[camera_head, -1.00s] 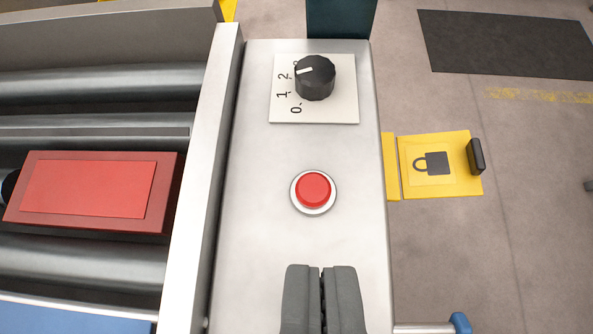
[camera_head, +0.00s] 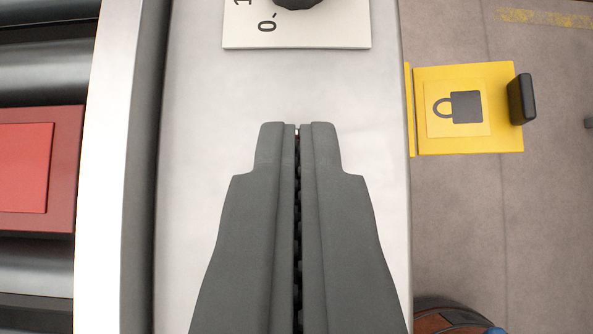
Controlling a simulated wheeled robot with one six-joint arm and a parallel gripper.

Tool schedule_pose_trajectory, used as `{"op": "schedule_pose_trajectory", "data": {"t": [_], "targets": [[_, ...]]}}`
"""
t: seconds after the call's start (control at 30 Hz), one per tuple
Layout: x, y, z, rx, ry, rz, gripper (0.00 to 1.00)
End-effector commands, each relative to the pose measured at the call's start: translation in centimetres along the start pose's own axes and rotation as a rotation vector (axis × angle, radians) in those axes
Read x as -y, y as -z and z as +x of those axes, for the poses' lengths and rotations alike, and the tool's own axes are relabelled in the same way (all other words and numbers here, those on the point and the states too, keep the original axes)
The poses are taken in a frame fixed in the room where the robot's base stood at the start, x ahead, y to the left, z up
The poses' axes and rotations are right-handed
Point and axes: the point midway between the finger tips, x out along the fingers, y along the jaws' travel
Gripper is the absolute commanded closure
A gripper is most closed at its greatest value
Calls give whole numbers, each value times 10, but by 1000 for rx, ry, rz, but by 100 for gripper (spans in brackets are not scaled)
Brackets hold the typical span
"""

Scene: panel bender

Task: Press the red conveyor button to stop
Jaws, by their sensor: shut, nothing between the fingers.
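My gripper (camera_head: 297,130) is shut, with its two dark grey fingers side by side and only a thin slit between them. It lies over the light metal control panel (camera_head: 195,110), pointing up the picture. The red conveyor button is not visible now; the fingers cover the part of the panel where it sits. I cannot tell whether the fingertips touch the button or the panel.
A black rotary knob (camera_head: 298,3) on a white numbered plate (camera_head: 335,35) is beyond the fingertips. At left are conveyor rollers (camera_head: 45,75) with a red box (camera_head: 25,165). A yellow padlock plate (camera_head: 465,108) juts out at right.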

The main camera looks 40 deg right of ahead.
Motion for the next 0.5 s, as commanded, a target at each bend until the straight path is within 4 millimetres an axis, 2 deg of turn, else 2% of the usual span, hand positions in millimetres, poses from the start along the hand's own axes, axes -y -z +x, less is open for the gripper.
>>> {"op": "schedule_pose_trajectory", "data": {"t": [0.2, 0.5], "targets": [[0, -20, 20, 1, -1, -1, 100], [0, -28, 28, 0, 1, 0, 100]]}}
